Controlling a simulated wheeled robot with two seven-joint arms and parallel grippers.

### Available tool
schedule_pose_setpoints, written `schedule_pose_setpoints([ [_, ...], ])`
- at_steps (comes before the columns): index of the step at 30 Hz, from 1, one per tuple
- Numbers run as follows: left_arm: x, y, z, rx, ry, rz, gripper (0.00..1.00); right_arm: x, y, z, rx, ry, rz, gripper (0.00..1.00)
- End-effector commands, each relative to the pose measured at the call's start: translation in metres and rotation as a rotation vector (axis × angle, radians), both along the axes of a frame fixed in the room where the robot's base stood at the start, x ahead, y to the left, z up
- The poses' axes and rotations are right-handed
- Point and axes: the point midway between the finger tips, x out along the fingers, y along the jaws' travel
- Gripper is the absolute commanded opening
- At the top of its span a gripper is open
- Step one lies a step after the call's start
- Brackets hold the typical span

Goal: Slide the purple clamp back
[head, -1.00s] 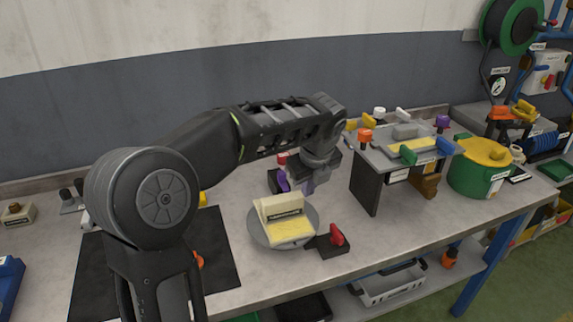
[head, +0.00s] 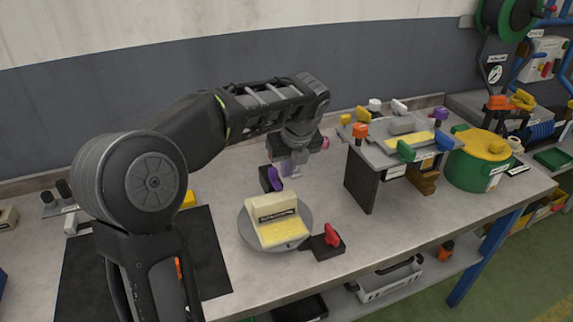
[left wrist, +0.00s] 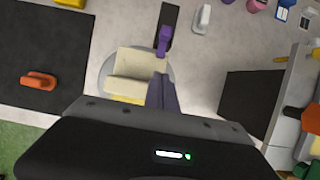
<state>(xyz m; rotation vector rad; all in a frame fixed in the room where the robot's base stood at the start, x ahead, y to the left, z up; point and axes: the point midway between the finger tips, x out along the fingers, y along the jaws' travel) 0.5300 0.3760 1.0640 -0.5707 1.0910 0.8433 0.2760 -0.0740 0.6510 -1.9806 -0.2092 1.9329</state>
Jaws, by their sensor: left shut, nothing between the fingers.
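The purple clamp (head: 273,178) sits on a black base behind the round grey turntable (head: 246,233). In the left wrist view the purple clamp (left wrist: 163,38) stands at the near end of its dark base, by the turntable's rim. A cream block (head: 275,205) with a dark label rests on the turntable. My left gripper (head: 292,168) is shut and empty, just right of the purple clamp and slightly behind it in the head view. In the left wrist view its fingers (left wrist: 161,90) appear below the clamp, over the block's right edge. I cannot tell whether they touch anything. My right gripper is out of view.
A red clamp (head: 332,236) on a black base stands at the turntable's front right. A raised fixture (head: 360,185) with several coloured clamps, one purple (head: 441,115), stands to the right. A green pot (head: 470,173) is beyond it. A black mat (head: 212,262) lies left.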

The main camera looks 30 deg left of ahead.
Motion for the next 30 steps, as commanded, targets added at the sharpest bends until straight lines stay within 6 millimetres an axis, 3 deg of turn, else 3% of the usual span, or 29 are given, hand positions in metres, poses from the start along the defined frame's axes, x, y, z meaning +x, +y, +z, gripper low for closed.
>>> schedule_pose_setpoints([
  [12, 0.017, 0.027, -0.072, -0.001, 0.003, 0.003, 0.0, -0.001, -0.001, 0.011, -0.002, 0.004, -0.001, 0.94],
  [19, 0.035, 0.052, -0.07, 0.0, 0.001, 0.003, 0.0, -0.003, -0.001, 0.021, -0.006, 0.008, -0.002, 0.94],
  [30, 0.039, 0.057, -0.071, -0.001, 0.001, 0.001, 0.0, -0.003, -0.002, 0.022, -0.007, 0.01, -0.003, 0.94],
])
